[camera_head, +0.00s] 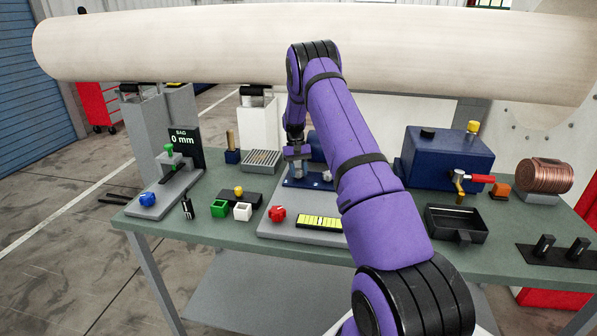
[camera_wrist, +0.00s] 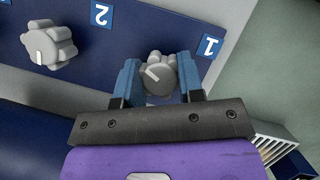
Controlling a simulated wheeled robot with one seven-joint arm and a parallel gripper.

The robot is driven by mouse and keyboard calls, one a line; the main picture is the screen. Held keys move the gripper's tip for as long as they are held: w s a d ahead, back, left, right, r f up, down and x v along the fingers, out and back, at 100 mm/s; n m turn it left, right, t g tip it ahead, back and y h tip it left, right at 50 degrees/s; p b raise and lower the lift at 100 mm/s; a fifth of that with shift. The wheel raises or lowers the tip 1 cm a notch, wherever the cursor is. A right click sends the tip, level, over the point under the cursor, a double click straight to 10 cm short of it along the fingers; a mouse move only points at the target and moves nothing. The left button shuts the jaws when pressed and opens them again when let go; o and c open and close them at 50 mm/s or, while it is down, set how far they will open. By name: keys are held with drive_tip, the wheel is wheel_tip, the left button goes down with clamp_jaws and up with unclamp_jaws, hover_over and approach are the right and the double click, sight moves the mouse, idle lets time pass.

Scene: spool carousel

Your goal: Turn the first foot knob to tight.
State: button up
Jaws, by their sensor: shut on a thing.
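The first foot knob (camera_wrist: 158,74) is a grey lobed knob with a white pointer line, beside the label "1" (camera_wrist: 210,46) on a dark blue plate (camera_wrist: 160,18). My gripper (camera_wrist: 159,80) has its two blue fingers on either side of this knob and is shut on it. The pointer line is slanted in the wrist view. A second grey knob (camera_wrist: 48,44) with a white line sits beside the label "2" (camera_wrist: 101,14), apart from my gripper. In the head view my gripper (camera_head: 297,172) is low over the blue plate (camera_head: 318,181); the first knob is mostly hidden there.
A green table (camera_head: 225,238) holds a red knob (camera_head: 277,214), a yellow level strip (camera_head: 320,222), a blue box (camera_head: 447,160), a black tray (camera_head: 456,221) and a copper coil (camera_head: 545,176). A large pale roll (camera_head: 200,45) spans behind and above. A grated block (camera_head: 262,161) stands near my gripper.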

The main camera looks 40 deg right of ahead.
drive_tip(key=shift+w+r, duration=0.1)
drive_tip(key=o, duration=0.9)
drive_tip(key=v, duration=1)
drive_tip(key=shift+w+d+r, duration=0.1)
drive_tip(key=shift+r, duration=0.25)
